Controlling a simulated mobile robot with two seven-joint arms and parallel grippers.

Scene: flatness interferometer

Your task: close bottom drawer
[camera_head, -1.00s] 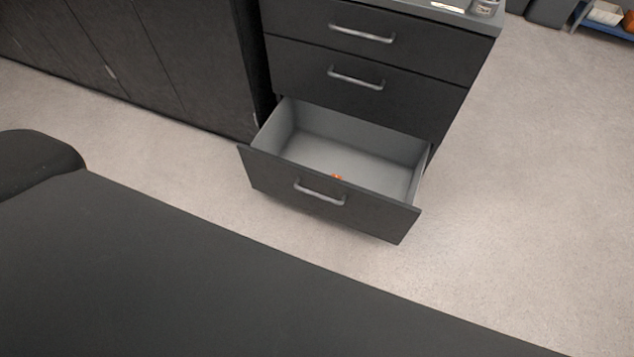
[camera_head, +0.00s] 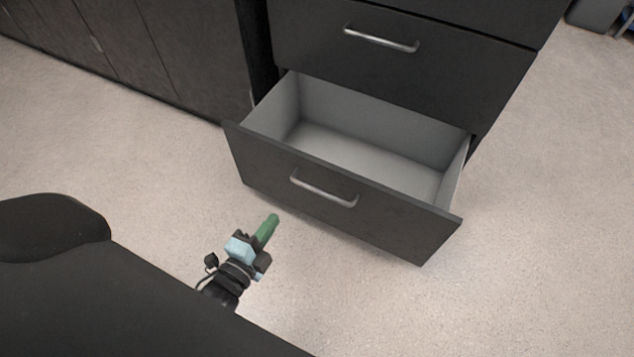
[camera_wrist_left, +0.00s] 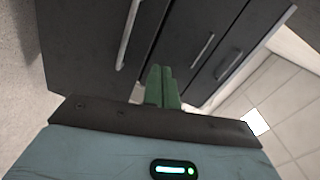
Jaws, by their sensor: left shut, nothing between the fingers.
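The bottom drawer (camera_head: 330,190) of the dark cabinet is pulled well out, and its grey inside (camera_head: 365,140) looks empty. Its front is dark with a silver bar handle (camera_head: 323,190). My left gripper (camera_head: 272,222), with green fingers, is in front of the drawer front, low and left of the handle in the head view; it appears apart from it. In the left wrist view the shut green fingers (camera_wrist_left: 161,75) point toward dark drawer fronts, with a silver handle (camera_wrist_left: 128,35) to their left. My right gripper is not in view.
The drawer above (camera_head: 400,55) is shut, with its own silver handle. Dark cupboard doors (camera_head: 130,50) stand to the left. Pale floor (camera_head: 540,200) is clear to the right of the drawer and in front of it.

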